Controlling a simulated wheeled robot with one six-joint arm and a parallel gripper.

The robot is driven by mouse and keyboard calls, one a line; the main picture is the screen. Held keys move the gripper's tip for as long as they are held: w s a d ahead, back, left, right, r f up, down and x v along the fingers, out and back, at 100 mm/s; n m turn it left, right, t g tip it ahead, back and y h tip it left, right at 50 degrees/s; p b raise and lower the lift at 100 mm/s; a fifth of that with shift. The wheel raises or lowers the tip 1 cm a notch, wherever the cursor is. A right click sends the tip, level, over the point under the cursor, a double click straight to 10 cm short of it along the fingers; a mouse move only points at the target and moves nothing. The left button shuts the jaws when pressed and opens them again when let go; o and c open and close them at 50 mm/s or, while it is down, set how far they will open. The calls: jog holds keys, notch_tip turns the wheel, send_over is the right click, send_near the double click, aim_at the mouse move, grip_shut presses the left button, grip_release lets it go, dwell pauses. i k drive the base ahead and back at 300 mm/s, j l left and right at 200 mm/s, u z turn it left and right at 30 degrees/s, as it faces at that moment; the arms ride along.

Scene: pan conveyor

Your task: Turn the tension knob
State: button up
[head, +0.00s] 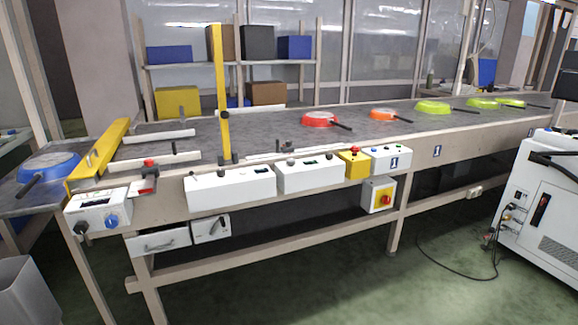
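I cannot tell which knob is the tension knob, as the labels are too small to read. A white control box (97,208) at the conveyor's left end carries a blue knob (111,221) and a black knob (81,227). Two long white boxes, a left one (230,188) and a right one (310,174), are on the conveyor's front side. Small dark knobs stand on their tops. A small white box (211,229) with a dark lever hangs below. My gripper is not in view.
The conveyor (270,136) carries red, orange and yellow-green pans; a blue pan (48,167) lies at far left. A yellow post (219,95) and yellow bar (100,153) rise from it. A white cabinet (545,205) with a floor cable stands right. The green floor in front is mostly clear.

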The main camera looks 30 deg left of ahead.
aim_at(81, 228)
jog(key=u, duration=2.3)
